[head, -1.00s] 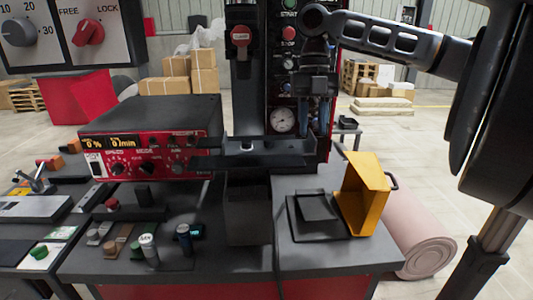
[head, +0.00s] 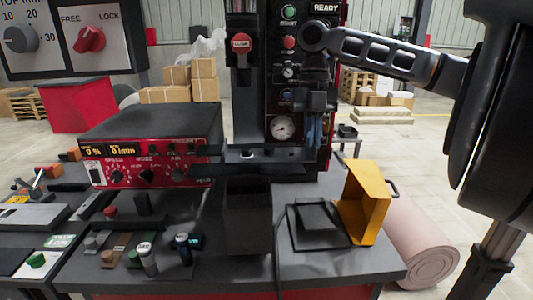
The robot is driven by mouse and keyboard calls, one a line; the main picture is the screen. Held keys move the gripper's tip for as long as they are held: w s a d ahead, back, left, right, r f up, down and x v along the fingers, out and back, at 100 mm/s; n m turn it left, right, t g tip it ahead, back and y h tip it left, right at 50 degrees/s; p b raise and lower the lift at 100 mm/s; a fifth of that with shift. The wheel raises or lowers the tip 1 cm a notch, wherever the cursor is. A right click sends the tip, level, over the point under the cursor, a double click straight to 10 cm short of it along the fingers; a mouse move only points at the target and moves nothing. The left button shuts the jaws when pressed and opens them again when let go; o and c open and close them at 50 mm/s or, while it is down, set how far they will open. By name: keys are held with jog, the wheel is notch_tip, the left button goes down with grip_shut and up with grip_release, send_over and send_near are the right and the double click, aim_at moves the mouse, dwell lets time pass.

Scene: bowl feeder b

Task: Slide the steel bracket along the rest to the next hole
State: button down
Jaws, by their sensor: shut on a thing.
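My arm reaches in from the right, and my gripper (head: 314,112) points down in front of the right side of the dark machine column. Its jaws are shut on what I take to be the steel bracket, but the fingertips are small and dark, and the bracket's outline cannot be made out. The dark rest (head: 275,168) runs across the front of the machine, to the left of and below my gripper.
A red control box (head: 150,150) stands left of the rest. Small knobs and cylinders stand front left. A pressure gauge (head: 283,128) is beside my gripper.

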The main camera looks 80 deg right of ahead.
aim_at(296, 155)
jog(key=shift+w, duration=0.1)
dwell(0.3)
jog(key=shift+w+a, duration=0.15)
jog(key=shift+w, duration=0.5)
jog(key=shift+w+a+p, duration=0.2)
jog(key=shift+w+p, duration=0.1)
jog(key=shift+w, duration=0.05)
jog(key=shift+w+a, duration=0.1)
jog(key=shift+w, duration=0.55)
jog(key=shift+w+a, duration=0.15)
jog(key=shift+w, duration=0.15)
jog(key=shift+w+a+p, duration=0.1)
jog(key=shift+w+p, duration=0.2)
jog(key=shift+p, duration=0.05)
jog(key=shift+w, duration=0.1)
